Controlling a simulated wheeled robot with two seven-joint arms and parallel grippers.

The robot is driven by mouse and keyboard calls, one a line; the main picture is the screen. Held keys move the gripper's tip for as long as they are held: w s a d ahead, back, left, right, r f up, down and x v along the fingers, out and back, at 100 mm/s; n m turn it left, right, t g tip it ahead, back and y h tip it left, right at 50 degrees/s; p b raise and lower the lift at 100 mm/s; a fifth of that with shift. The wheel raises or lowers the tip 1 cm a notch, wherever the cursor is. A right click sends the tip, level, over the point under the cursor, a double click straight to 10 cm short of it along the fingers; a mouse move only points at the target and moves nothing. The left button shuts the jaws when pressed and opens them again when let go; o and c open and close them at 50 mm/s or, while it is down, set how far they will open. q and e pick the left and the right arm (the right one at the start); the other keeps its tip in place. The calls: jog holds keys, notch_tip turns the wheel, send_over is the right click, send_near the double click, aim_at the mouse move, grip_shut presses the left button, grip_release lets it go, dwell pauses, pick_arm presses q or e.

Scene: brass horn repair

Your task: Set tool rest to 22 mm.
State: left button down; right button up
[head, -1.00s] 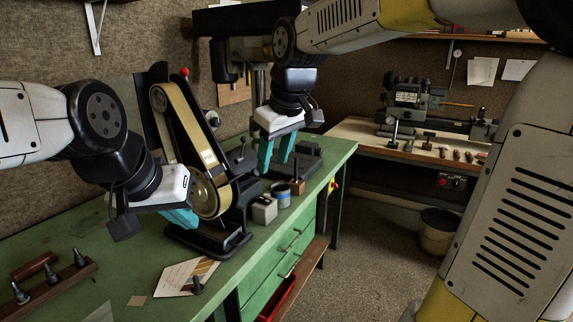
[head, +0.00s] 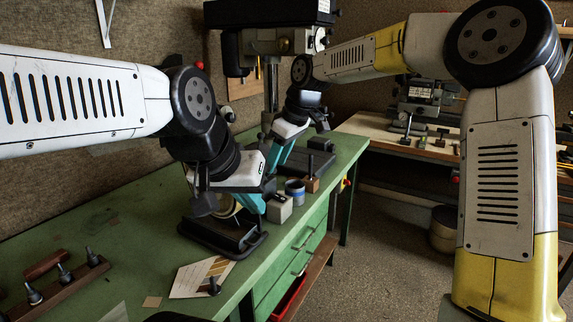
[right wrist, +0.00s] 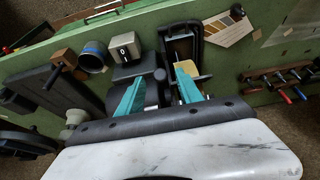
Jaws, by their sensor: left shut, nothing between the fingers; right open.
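The belt grinder is mostly hidden behind my left arm in the head view; its black base (head: 222,238) and a bit of its lower wheel show. I cannot make out the tool rest clearly. My left gripper (head: 254,204) is shut and empty at the grinder's near right side, above the base. My right gripper (head: 277,158) is open, just behind the left one. In the right wrist view its teal fingers (right wrist: 159,92) stand apart over the black grinder parts, with a tan piece of belt (right wrist: 192,70) by one finger. I cannot tell whether they touch.
A card (head: 200,277) and a wooden rack (head: 62,285) lie at the front.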

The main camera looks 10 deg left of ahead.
jog(key=shift+x, duration=0.8)
grip_shut()
jog(key=shift+r, duration=0.1)
dwell(0.8)
